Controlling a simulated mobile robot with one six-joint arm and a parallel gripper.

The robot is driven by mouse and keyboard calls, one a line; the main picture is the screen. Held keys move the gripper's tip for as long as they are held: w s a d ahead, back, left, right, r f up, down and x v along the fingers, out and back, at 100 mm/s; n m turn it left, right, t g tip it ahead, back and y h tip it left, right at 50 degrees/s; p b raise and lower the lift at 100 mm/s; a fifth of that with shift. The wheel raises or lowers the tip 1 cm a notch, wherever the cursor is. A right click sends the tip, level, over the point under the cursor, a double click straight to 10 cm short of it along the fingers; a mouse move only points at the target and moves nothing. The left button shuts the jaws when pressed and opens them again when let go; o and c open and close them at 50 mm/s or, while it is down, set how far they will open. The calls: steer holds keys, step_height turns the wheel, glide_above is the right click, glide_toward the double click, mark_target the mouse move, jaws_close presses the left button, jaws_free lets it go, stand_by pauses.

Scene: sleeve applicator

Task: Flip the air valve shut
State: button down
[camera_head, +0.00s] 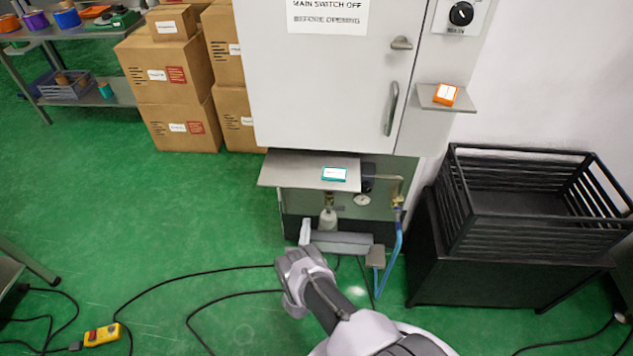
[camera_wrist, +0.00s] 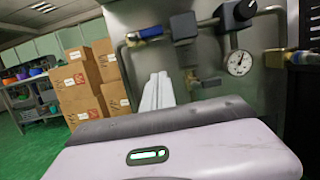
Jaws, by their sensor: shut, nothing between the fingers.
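The air pipework sits on the back panel under the cabinet. In the wrist view a blue valve lever (camera_wrist: 146,33) lies roughly level at the upper left of the pipes, beside a dark block (camera_wrist: 184,26). I cannot tell its exact turn position. A round gauge (camera_wrist: 239,63) is to the right; it also shows in the head view (camera_head: 362,200). My gripper (camera_head: 305,226) is below the metal shelf, left of the gauge. Its pale fingers (camera_wrist: 160,80) are shut and empty, below the blue lever and apart from it in the wrist picture.
The metal shelf (camera_head: 290,170) with a teal-edged device (camera_head: 334,174) overhangs the pipework. A blue hose (camera_head: 390,263) hangs at right. A black crate (camera_head: 525,245) stands further right. Cartons (camera_head: 175,90) stand at back left. Dark cables (camera_head: 190,278) cross the open green floor.

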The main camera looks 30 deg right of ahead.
steer(key=w+d+r+b, duration=0.1)
steer(key=w+d+r, duration=0.4)
steer(key=w+r, duration=0.1)
steer(key=shift+w+r, duration=0.25)
steer(key=shift+w, duration=0.65)
steer(key=shift+r, duration=0.1)
